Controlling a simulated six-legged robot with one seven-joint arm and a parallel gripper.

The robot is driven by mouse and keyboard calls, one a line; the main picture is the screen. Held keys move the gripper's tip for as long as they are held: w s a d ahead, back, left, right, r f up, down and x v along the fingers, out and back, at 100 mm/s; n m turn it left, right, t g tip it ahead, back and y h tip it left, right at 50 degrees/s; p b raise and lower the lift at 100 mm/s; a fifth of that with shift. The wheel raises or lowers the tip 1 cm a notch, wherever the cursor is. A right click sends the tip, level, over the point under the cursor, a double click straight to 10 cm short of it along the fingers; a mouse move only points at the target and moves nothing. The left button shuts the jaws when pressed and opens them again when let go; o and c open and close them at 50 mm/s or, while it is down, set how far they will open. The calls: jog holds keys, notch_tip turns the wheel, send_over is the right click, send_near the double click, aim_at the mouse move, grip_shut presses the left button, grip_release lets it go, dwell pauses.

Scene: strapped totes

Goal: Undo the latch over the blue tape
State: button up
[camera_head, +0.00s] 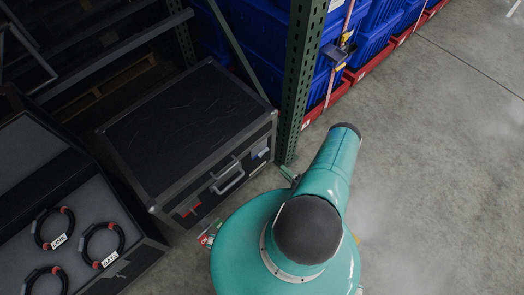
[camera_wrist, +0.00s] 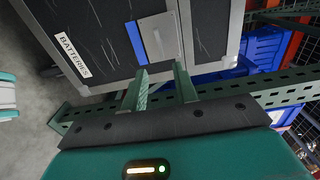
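A black case with metal edges (camera_head: 190,130) stands on the floor, and its scuffed front fills the top of the wrist view (camera_wrist: 95,25). A silver latch plate (camera_wrist: 161,38) sits on that front, with a strip of blue tape (camera_wrist: 137,42) along its left side in the wrist view. My gripper (camera_wrist: 160,70) is open and empty. Its two green fingers are apart, with their tips near the lower end of the latch plate. I cannot tell whether they touch it. In the head view my arm hides most of the gripper.
A white BATTERIES label (camera_wrist: 73,54) is left of the tape. The case also has a handle (camera_head: 228,178) and red tape (camera_head: 188,210). A green rack post (camera_head: 300,80) stands close by, with blue totes (camera_head: 375,40) behind. An open case (camera_head: 30,150) lies left; floor is clear right.

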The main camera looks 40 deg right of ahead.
aim_at(264, 152)
jog(key=w, duration=0.4)
jog(key=w+a, duration=0.1)
jog(key=w, duration=0.4)
jog(key=w+a, duration=0.1)
jog(key=w, duration=0.3)
jog(key=shift+w, duration=0.25)
grip_shut()
